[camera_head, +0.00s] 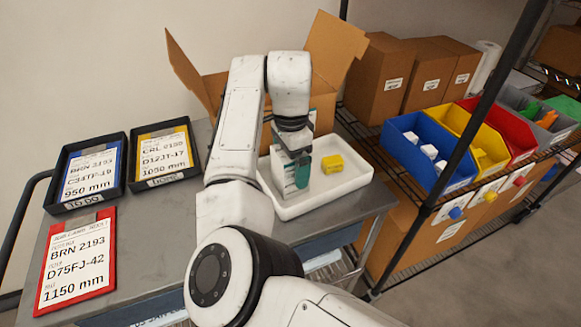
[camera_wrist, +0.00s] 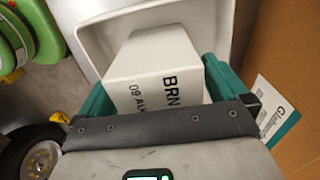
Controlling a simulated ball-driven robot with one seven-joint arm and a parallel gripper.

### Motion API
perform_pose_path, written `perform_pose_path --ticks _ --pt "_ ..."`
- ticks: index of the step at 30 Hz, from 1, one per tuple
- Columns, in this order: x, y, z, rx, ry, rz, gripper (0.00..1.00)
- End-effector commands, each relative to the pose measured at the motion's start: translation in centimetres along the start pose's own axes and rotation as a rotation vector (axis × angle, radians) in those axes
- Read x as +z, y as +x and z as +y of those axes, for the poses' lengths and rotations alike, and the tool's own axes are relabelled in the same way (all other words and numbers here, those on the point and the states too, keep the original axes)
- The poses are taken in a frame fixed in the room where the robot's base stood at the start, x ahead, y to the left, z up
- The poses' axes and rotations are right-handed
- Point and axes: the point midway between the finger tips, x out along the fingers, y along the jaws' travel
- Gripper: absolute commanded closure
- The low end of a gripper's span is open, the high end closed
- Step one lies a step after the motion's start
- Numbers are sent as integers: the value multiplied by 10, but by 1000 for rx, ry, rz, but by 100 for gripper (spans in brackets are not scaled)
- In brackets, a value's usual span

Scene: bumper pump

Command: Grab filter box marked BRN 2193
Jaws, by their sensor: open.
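A white filter box (camera_wrist: 150,55) printed BRN stands in the white tray (camera_head: 345,184); the digits after BRN are hidden by my gripper in the wrist view. My gripper (camera_wrist: 160,92) is open, with one teal finger on each side of the box; I cannot tell whether they touch it. In the head view my gripper (camera_head: 294,165) points down into the tray, and the box (camera_head: 283,181) shows partly beside the teal finger. A red-framed card (camera_head: 75,262) reading BRN 2193, D75FJ-42, 1150 mm lies at the table's left front.
A yellow block (camera_head: 332,164) sits in the tray, right of my gripper. An open cardboard box (camera_head: 335,45) stands behind the tray. Two black trays with labels, one blue (camera_head: 90,173) and one yellow (camera_head: 163,150), lie at left. Coloured bins (camera_head: 425,148) fill the rack at right.

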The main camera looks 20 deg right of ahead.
Motion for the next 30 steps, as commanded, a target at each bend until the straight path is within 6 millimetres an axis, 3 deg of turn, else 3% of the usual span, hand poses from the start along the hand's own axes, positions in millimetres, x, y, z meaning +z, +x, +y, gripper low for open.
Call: perform_pose_path --ticks 10,30 --pt "0 7 0 -1 -1 0 2" --pt "0 6 0 0 -1 0 66"
